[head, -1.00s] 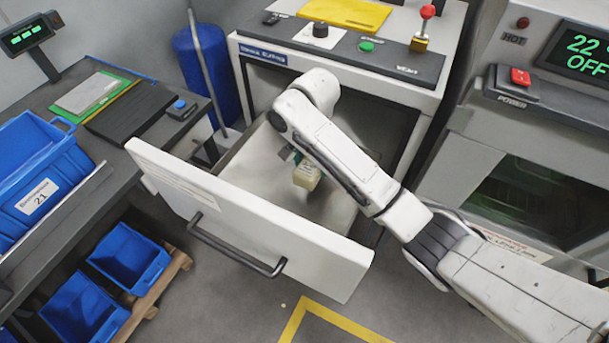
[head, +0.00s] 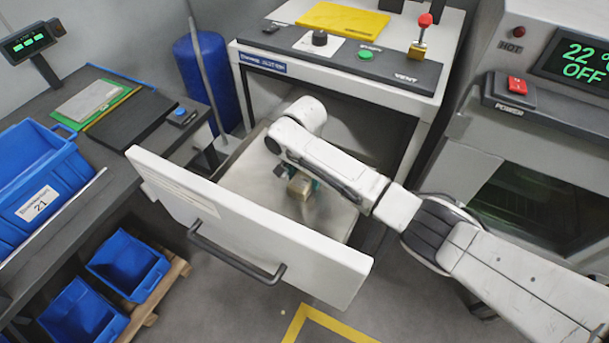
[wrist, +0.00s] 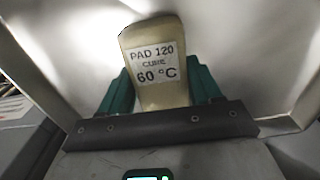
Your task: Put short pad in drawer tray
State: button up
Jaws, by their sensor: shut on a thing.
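The short pad (wrist: 152,62) is a beige block with a white label reading "PAD 120 CURE 60 °C". In the wrist view it stands between the green fingers of my gripper (wrist: 162,88), which is shut on it. In the head view the pad (head: 299,187) shows small beneath my arm, inside the open drawer's outline. The drawer tray (head: 330,213) is a pale metal floor behind a white front panel with a dark handle. I cannot tell whether the pad touches the tray floor. My arm hides part of the tray.
The drawer's white front (head: 245,225) stands pulled out towards the camera. A workbench with a blue crate (head: 40,180) is at left, with blue bins (head: 128,262) below it. A machine with a red power button (head: 520,83) is at right. A blue barrel (head: 205,75) stands behind.

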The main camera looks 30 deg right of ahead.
aim_at(304, 175)
jog(key=shift+f, duration=0.2)
jog(key=o, duration=1)
jog(key=shift+o, duration=0.2)
jog(key=shift+r, duration=0.1)
notch_tip(304, 175, up, 12)
jog(key=shift+r, duration=0.1)
